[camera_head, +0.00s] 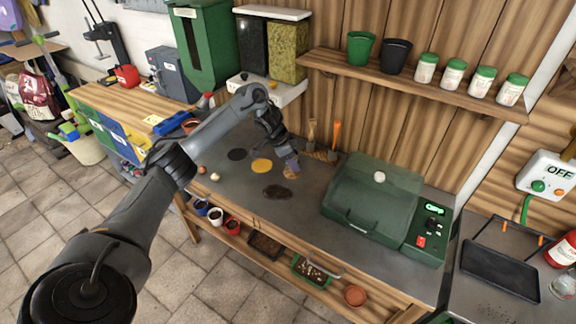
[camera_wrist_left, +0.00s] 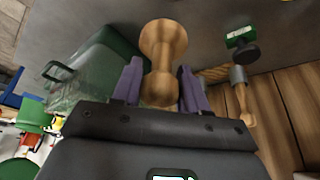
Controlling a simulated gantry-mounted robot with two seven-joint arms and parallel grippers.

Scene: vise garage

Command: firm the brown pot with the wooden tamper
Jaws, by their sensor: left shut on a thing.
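The wooden tamper (camera_wrist_left: 163,42) is in my left gripper (camera_wrist_left: 159,82), its rounded knob between the two purple fingers and its wide round end pointing away. In the head view my left gripper (camera_head: 288,160) is over the back of the grey bench, pointing down. The tamper's wood (camera_head: 290,173) shows small below the fingers there; I cannot tell whether it touches the bench. A small brown pot-like thing (camera_head: 355,295) is on the lower shelf; I cannot tell whether it is the brown pot. My right gripper is out of view.
A black disc (camera_head: 237,154), a yellow disc (camera_head: 261,165) and a dark soil patch (camera_head: 277,192) lie on the bench (camera_head: 300,215). A green lidded machine (camera_head: 372,205) stands to the right. Two upright tool handles, one orange (camera_head: 336,135), are behind. The bench's front middle is clear.

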